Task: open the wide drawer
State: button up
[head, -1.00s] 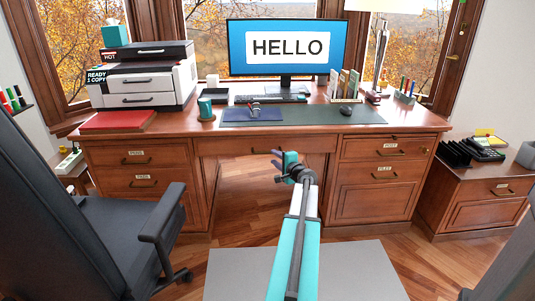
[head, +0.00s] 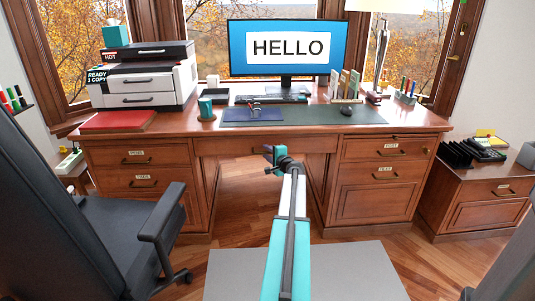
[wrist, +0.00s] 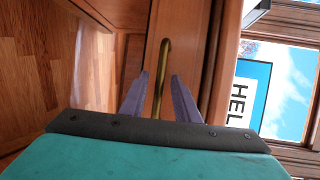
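The wide drawer (head: 222,146) is the long front under the middle of the desk, and it looks closed. Its brass handle (wrist: 160,72) stands between the two purple fingers in the wrist view. My gripper (wrist: 159,98) is open, with one finger on each side of the handle and gaps visible on both sides. How far the handle reaches between the fingers is hard to judge. In the head view my gripper (head: 268,158) is in front of the drawer's middle and hides part of the handle.
The desk top (head: 300,132) overhangs just above the drawer. Drawer stacks stand on both sides of the knee space, with a file drawer (head: 380,174) at right. An office chair (head: 130,215) stands at left. The floor (head: 240,215) under the desk is clear.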

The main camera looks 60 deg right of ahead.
jog(key=shift+w, duration=0.1)
grip_shut()
dwell(0.4)
